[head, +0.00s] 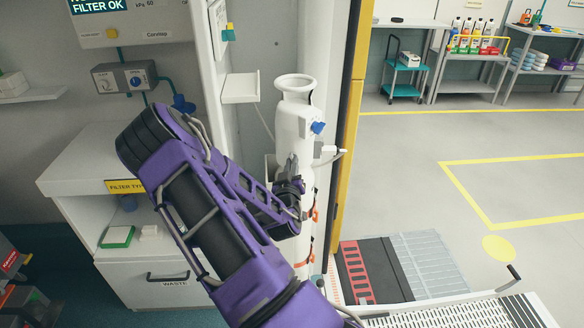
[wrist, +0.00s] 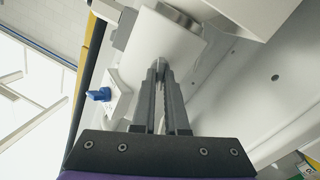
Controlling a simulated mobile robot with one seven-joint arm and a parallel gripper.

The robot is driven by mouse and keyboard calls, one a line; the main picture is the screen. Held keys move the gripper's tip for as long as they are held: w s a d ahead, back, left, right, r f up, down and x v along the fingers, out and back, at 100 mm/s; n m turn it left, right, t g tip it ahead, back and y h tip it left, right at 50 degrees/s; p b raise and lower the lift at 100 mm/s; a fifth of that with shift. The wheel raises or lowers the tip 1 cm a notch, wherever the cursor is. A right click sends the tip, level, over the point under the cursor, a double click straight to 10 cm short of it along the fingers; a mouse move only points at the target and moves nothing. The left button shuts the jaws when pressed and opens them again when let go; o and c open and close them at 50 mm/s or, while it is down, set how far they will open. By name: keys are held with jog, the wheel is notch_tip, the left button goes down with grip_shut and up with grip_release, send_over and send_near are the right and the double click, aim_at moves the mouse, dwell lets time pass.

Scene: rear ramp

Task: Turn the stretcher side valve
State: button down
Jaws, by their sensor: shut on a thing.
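A tall white upright body with a flared open top (head: 295,110) stands by the door frame. A blue valve knob (head: 318,127) sticks out of its upper right side. The knob also shows in the wrist view (wrist: 98,95), left of my fingers and apart from them. My gripper (head: 292,160) is at the white body, below the level of the knob. In the wrist view my gripper (wrist: 160,67) has its fingers close together, shut on a small part just under a white block (wrist: 165,42). That part is mostly hidden between the fingertips, so I cannot tell its shape.
A white wall shelf (head: 240,88) is left of the body's top. A yellow door post (head: 352,130) stands close on the right. A white cabinet (head: 85,160) is behind my arm at left. A ramp (head: 400,265) lies at lower right, with open floor beyond.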

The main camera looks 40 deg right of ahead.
jog(key=c, duration=0.9)
grip_release()
jog(key=shift+c, duration=0.2)
jog(key=shift+a, duration=0.1)
jog(key=p+v, duration=0.4)
jog(key=v, duration=1.3)
jog(key=shift+s, duration=0.2)
